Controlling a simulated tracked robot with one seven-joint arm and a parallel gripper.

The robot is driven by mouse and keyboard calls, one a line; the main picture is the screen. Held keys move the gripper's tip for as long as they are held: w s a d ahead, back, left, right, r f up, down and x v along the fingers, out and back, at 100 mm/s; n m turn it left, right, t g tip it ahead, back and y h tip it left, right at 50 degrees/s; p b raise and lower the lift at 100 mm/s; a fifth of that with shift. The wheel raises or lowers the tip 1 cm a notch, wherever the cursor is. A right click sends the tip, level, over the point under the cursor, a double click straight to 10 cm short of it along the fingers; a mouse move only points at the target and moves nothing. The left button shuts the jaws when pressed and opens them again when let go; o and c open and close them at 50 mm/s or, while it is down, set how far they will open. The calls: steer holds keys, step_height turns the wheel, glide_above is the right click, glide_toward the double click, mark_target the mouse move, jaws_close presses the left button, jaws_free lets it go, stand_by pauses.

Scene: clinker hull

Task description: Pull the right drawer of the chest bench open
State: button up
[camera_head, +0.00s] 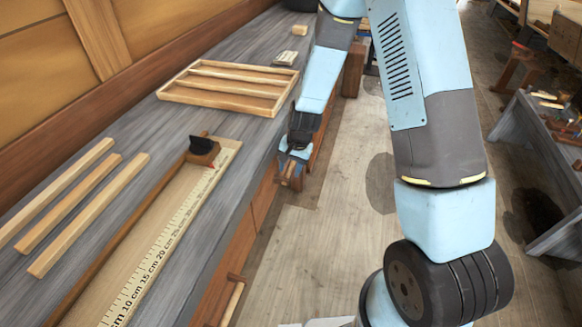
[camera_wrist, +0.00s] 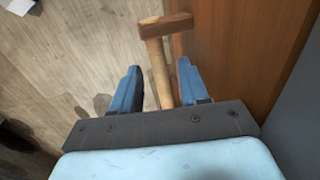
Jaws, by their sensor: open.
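The chest bench (camera_head: 225,195) runs along the left, with wooden drawer fronts on its aisle side. My gripper (camera_head: 291,170) is at the farther drawer front (camera_head: 264,198). In the wrist view my open gripper (camera_wrist: 159,68) has one finger on each side of a pale round wooden bar handle (camera_wrist: 158,66). The handle's dark end block (camera_wrist: 166,25) meets the brown drawer front (camera_wrist: 235,45). Gaps show beside the bar, and the right finger is nearer to it. The drawer looks shut, though my gripper hides part of it. The handle's near end is hidden.
A nearer drawer handle (camera_head: 232,300) sticks out from the bench front. On the bench top lie a divided wooden tray (camera_head: 228,86), several wood strips (camera_head: 88,215) and a measuring board (camera_head: 165,240). The floor (camera_head: 325,210) beside the bench is clear. Another bench (camera_head: 535,140) stands at right.

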jaws_close()
stand_by(0.4)
